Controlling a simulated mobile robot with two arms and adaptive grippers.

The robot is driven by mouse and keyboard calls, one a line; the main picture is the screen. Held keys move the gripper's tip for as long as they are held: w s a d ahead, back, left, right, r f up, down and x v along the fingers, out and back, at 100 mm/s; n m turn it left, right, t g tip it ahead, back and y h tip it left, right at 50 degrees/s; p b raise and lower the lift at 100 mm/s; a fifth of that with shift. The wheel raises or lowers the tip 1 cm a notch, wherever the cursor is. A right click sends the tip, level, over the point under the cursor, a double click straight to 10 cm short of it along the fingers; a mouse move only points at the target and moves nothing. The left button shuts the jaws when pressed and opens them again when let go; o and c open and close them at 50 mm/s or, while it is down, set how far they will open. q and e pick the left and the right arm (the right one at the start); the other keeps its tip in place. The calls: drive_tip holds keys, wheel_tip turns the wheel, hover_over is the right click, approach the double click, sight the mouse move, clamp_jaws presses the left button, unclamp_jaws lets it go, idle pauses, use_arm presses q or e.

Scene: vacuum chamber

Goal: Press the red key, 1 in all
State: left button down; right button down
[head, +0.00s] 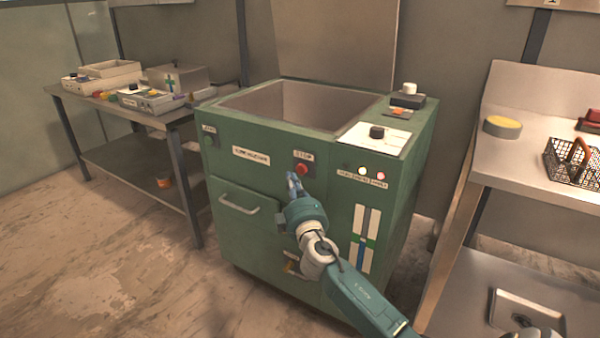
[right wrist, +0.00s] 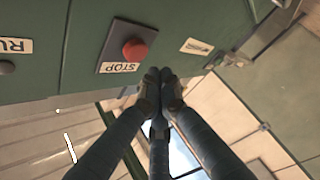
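The red key (head: 302,169) is a round red button on a plate marked STOP, on the front of the green cabinet (head: 233,225). In the right wrist view the red key (right wrist: 134,50) sits above the upside-down STOP label. My right gripper (head: 292,178) is in front of the cabinet, just below and left of the key in the head view. In the right wrist view my right gripper (right wrist: 160,76) has its fingertips together and empty, close to the plate's edge. I cannot see contact with the key. My left gripper is not in view.
A dark button (head: 209,140) sits at the cabinet's upper left, and a black knob (head: 376,132) on its top. A table with boxes (head: 185,165) stands left; a metal bench (head: 500,155) stands right.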

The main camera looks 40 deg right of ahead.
sight(301, 169)
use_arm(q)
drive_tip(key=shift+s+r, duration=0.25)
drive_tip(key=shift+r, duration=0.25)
use_arm(e)
drive_tip(key=shift+w+d, duration=0.25)
drive_tip(key=shift+d, duration=0.4)
drive_tip(key=shift+d, duration=0.15)
idle(0.5)
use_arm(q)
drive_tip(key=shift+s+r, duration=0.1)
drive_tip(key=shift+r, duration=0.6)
use_arm(e)
drive_tip(key=shift+w+d, duration=0.15)
drive_tip(key=shift+d, duration=0.1)
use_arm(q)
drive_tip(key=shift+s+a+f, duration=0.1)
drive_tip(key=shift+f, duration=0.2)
use_arm(e)
drive_tip(key=shift+d, duration=0.15)
